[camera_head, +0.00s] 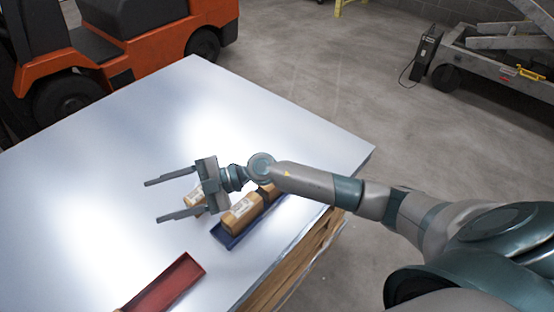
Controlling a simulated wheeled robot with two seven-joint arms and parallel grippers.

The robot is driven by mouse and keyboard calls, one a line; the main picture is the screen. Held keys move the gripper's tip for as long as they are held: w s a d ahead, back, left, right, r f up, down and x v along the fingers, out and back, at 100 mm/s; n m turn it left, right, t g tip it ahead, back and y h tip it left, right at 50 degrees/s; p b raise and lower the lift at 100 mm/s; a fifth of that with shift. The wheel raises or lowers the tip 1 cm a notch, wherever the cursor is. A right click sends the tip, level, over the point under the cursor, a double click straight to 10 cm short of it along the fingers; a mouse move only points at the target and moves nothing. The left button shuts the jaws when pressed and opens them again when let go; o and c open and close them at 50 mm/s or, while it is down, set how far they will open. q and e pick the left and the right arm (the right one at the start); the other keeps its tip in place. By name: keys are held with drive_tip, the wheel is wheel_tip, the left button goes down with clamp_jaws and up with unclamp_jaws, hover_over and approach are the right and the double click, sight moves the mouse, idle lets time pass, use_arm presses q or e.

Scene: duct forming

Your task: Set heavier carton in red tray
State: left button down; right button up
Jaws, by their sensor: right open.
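The red tray (188,271) lies at the table's near edge, cut off by the bottom of the picture; the part in view looks empty. A brown carton with a pale label (242,212) sits in the blue tray (229,241). A second carton (266,193) shows behind it, partly covered by my right arm. A third carton (194,199) shows near the base of my right gripper's fingers, partly hidden by the gripper; I cannot tell if they touch. My right gripper (153,201) is open, its fingers pointing left over the table. My left gripper is out of view. Weights cannot be seen.
The shiny metal-topped table (90,200) is bare on its left and far parts. An orange forklift (130,40) stands beyond the table at the upper left. A grey wheeled lift (490,60) stands at the upper right, with open concrete floor between.

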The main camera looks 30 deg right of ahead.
drive_tip(key=w+d+f+g+h, duration=0.1)
drive_tip(key=d+f+h, duration=0.3)
drive_tip(key=d, duration=0.3)
drive_tip(key=w+d+f+g+h, duration=0.1)
drive_tip(key=w+d+f+h, duration=0.1)
drive_tip(key=d, duration=0.6)
drive_tip(key=w+d+f+g+h, duration=0.1)
drive_tip(key=d+f+h, duration=0.4)
drive_tip(key=d, duration=0.3)
drive_tip(key=shift+w+f+g+h, duration=0.15)
drive_tip(key=shift+f+g+h, duration=0.2)
drive_tip(key=shift+h, duration=0.25)
drive_tip(key=d+h, duration=0.1)
drive_tip(key=d, duration=0.2)
drive_tip(key=d+r+m+h, duration=0.1)
drive_tip(key=d, duration=0.3)
drive_tip(key=w+d+m+h, duration=0.1)
drive_tip(key=d, duration=0.2)
drive_tip(key=shift+d+r+g+h, duration=0.25)
drive_tip(key=shift+h, duration=0.05)
drive_tip(key=shift+a+f, duration=0.1)
drive_tip(key=shift+a, duration=0.05)
